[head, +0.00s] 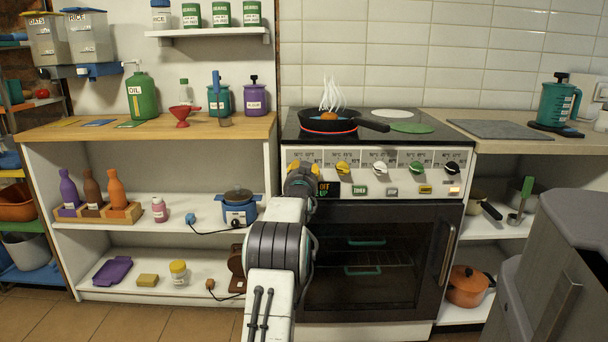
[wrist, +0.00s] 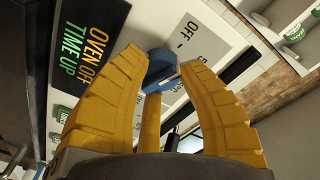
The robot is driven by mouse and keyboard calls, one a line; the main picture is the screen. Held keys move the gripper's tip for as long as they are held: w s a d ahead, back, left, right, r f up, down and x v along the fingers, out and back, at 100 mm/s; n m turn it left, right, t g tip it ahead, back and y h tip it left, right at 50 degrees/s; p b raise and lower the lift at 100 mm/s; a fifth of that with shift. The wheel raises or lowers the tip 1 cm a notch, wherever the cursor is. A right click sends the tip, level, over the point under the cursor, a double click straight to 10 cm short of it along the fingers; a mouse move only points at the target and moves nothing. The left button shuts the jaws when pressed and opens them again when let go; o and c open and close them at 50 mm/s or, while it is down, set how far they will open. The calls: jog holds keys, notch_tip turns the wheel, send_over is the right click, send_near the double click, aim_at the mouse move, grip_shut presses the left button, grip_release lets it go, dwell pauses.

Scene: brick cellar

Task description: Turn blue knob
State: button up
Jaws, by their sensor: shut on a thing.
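The blue knob (wrist: 161,66) is on the white front panel of the stove, seen in the wrist view. My gripper (wrist: 164,78) has its two yellow fingers on either side of the knob and is shut on it. A printed "OFF" mark shows on the panel beside the knob. A black display (wrist: 88,42) reads "OVEN OFF TIME UP". In the head view my arm reaches to the left end of the stove panel (head: 380,190) and hides the blue knob and the fingertips.
Yellow (head: 342,168), white (head: 379,168), green (head: 418,168) and black (head: 453,167) knobs sit in a row to the right. A pan (head: 328,122) steams on a glowing red burner above. The oven door (head: 370,258) is closed below. A wooden counter (head: 150,130) stands left.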

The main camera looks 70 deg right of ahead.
jog(key=shift+s+r+n+b, duration=0.1)
jog(key=shift+r+n+b, duration=0.05)
jog(key=shift+n+b, duration=0.55)
jog(key=shift+r, duration=0.25)
jog(key=o, duration=1.2)
jog(key=shift+f, duration=0.15)
jog(key=shift+f, duration=0.1)
jog(key=shift+v, duration=6)
